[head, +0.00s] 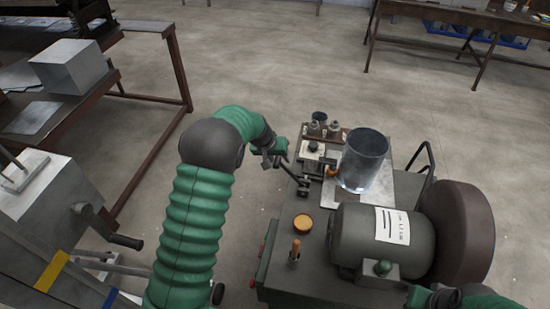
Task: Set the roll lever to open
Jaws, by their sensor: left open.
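A dark lever (294,175) slants up and left from the left edge of the green-grey machine (277,268), beside a clear cylinder (364,160). I take it to be the roll lever; its setting cannot be read. My left gripper (277,158) is open at the lever's upper end. The fingers are small in the picture, and I cannot tell whether they touch the lever. Part of my right arm (465,296) shows at the lower right edge; its gripper cannot be made out.
A motor (372,240) with a white label and a large dark wheel (462,235) fill the machine's right side. An orange round button (303,224) and a small orange-tipped handle (295,250) stand in front.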

